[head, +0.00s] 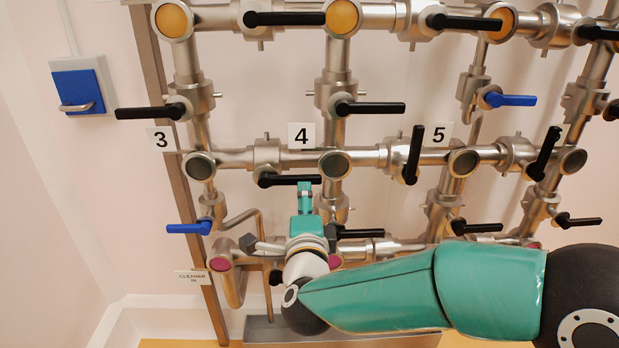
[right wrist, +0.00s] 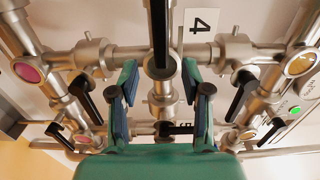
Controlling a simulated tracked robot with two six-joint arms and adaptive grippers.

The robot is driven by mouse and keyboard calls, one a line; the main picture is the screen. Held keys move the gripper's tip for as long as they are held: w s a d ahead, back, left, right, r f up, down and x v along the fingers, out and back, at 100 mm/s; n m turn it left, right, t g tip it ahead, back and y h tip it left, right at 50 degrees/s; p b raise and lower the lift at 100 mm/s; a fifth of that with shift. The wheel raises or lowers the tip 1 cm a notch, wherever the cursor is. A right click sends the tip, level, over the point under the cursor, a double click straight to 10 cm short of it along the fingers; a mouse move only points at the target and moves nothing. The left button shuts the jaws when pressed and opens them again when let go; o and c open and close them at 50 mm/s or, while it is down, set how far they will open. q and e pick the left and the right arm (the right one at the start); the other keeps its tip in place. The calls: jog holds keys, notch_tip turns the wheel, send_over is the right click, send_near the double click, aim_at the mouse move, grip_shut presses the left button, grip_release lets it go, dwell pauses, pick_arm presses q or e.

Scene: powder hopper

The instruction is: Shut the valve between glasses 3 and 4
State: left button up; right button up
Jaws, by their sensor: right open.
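The valve (head: 267,155) sits on the horizontal steel pipe between glass 3 (head: 200,166) and glass 4 (head: 334,165) in the head view. Its black handle (head: 283,180) lies roughly along the pipe, its free end towards glass 4. My right gripper (head: 304,187) is teal and open, reaching up at the handle's outer part. In the right wrist view a black handle (right wrist: 158,25) stands between the two spread fingers of my right gripper (right wrist: 160,72). I see a gap on both sides and no clear contact. My left gripper is in neither view.
Labels 3 (head: 161,139), 4 (head: 301,136) and 5 (head: 438,136) mark the pipes. Other black handles stand close, one above (head: 370,108) and one below right (head: 362,233). A blue handle (head: 188,228) is lower left. A blue wall box (head: 80,88) hangs at far left.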

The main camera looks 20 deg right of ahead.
aim_at(290, 180)
jog(key=p+x, duration=0.1)
jog(key=x, duration=0.7)
jog(key=shift+f, duration=0.1)
grip_shut()
